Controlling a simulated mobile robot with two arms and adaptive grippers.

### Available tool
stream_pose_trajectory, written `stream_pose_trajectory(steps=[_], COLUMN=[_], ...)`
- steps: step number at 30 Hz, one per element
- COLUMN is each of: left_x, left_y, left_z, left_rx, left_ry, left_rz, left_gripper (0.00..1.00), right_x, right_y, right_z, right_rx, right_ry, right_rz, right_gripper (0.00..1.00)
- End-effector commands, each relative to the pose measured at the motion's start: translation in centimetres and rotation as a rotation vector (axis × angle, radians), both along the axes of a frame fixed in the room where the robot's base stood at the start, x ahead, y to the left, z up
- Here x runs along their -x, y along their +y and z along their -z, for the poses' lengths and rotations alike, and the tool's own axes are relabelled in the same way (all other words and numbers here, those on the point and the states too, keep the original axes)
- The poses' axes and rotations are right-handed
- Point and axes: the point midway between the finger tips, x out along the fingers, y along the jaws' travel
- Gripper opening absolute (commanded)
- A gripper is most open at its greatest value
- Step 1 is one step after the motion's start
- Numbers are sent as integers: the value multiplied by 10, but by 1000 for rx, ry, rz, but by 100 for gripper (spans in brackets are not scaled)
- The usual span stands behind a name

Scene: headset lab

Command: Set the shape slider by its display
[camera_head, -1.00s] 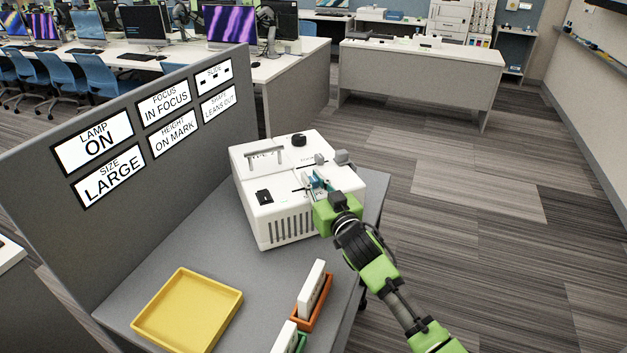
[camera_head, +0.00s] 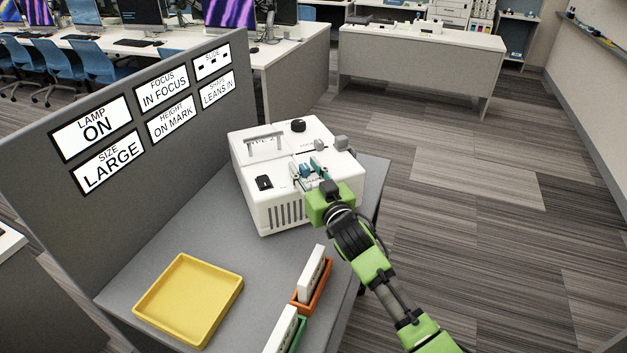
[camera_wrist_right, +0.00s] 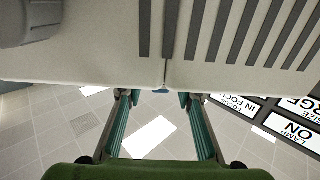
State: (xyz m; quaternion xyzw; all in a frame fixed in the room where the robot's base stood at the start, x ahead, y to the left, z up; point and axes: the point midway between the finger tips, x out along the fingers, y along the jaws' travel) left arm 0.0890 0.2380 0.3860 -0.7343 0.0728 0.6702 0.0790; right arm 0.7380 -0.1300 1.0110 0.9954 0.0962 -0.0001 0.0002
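The white projector-like machine (camera_head: 262,160) stands on the grey desk, with its controls on top. The shape display (camera_head: 217,88) on the partition reads "LEANS IN". My right gripper (camera_head: 312,169) is over the machine's top near its right side. In the right wrist view its two teal fingers (camera_wrist_right: 156,98) are apart, with a small blue knob (camera_wrist_right: 161,91) showing between them and a gap on each side. The slider's track is mostly hidden by the gripper in the head view. My left gripper is not in view.
Other displays read lamp "ON" (camera_head: 91,128), size "LARGE", focus "IN FOCUS" and height "ON MARK". A yellow tray (camera_head: 190,300) lies on the desk's front. An orange holder (camera_head: 313,300) and a green holder (camera_head: 299,338) with white pieces stand to its right.

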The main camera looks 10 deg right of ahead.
Motion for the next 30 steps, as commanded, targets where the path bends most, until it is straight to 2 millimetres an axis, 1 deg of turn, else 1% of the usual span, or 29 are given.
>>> stream_pose_trajectory(steps=[5,12,15,18,24,30], left_x=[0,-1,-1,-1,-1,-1], left_y=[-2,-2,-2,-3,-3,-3], left_z=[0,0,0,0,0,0], left_rx=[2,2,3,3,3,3], left_ry=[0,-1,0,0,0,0], left_rz=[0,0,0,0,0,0], left_gripper=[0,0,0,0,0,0], right_x=[24,71,87,100,112,113], right_y=[-5,-13,-17,-19,-21,-22], right_z=[1,2,1,1,1,0], right_rx=[-1,0,0,-1,0,0], right_ry=[2,3,2,2,2,1], right_rz=[0,-1,-1,-1,0,0], right_gripper=[32,32,32,32,32,32])
